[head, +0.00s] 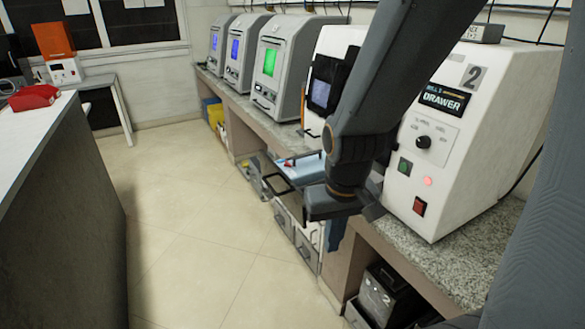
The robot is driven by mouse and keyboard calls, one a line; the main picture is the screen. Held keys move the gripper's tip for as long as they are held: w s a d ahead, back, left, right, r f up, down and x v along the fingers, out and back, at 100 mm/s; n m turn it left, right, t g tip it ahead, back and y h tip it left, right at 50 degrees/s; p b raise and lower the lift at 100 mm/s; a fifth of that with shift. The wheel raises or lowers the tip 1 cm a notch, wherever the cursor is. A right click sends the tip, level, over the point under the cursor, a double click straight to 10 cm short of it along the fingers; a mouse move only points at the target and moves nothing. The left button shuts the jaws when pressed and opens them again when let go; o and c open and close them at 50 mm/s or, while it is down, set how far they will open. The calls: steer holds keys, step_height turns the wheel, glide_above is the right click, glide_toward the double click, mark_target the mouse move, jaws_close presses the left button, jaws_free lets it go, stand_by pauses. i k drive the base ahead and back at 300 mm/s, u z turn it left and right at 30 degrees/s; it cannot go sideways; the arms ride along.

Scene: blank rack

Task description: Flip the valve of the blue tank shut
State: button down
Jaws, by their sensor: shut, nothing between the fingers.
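I cannot clearly make out a blue tank or its valve. My gripper (340,208) is at the end of my dark arm, low over the bench's front edge. It is shut and empty, and its fingers are hard to make out.
A white machine marked "2" and "DRAWER" (440,135) stands on the granite bench (455,240) at right. Several grey machines with screens (283,65) stand farther back. Open drawers (285,178) jut out beside my gripper. A counter (45,150) stands left; the floor (190,215) between is clear.

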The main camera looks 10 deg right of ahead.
mark_target(308, 167)
steer(key=z, duration=0.25)
steer(key=k, duration=0.55)
steer(key=z, duration=0.55)
steer(key=k, duration=0.8)
steer(key=u, duration=0.15)
steer(key=i, duration=0.55)
steer(key=u, duration=1.05)
steer(key=i, duration=1.75)
steer(key=z, duration=0.55)
